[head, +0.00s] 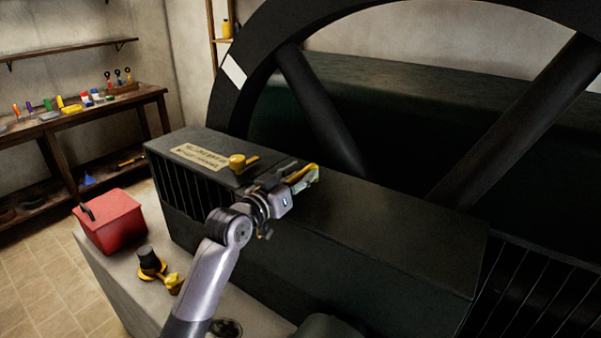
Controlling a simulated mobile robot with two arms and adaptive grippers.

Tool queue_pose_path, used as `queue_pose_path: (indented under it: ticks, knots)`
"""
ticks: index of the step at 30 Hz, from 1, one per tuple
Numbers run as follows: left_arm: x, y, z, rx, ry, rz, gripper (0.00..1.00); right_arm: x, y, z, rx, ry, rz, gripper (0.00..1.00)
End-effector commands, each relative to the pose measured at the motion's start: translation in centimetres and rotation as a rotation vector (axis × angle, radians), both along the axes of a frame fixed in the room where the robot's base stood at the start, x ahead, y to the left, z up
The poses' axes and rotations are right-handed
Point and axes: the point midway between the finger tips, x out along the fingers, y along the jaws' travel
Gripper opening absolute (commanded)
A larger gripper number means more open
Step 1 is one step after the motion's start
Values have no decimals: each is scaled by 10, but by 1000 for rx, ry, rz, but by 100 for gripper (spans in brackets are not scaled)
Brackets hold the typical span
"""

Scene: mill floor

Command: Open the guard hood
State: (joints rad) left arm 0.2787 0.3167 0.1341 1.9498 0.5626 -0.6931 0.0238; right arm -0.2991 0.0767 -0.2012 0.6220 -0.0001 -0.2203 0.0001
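The guard hood (370,233) is a long dark box with a slatted left side and a cream label (200,156) on top. Its top lies flat, and it looks closed. A yellow knob-like latch (237,163) with a short lever sits on the top near the label. My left gripper (303,177) is over the top of the hood, to the right of that latch. A yellow bar-like part shows at its fingers; I cannot tell whether it is gripped or only beside them. My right gripper is not in view.
A huge dark spoked wheel (318,110) stands behind the hood. A red box (110,222) and a black-and-yellow fitting (150,263) are left of the hood, near the pale plinth (110,277). A wooden bench (85,118) with small coloured items stands at far left. Tiled floor there is free.

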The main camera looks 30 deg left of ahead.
Motion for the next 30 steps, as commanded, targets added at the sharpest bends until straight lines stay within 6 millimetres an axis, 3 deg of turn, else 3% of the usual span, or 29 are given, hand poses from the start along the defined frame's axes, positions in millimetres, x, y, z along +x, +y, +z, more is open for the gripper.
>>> queue_pose_path:
  ticks: [8, 23, 30]
  knots:
    - [1, 0, 0, 0, -1, 0, 34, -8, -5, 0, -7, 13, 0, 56]
    - [1, 0, 0, 0, -1, 0, 1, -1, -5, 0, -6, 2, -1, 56]
    - [1, 0, 0, 0, -1, 0, 0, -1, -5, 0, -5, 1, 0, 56]
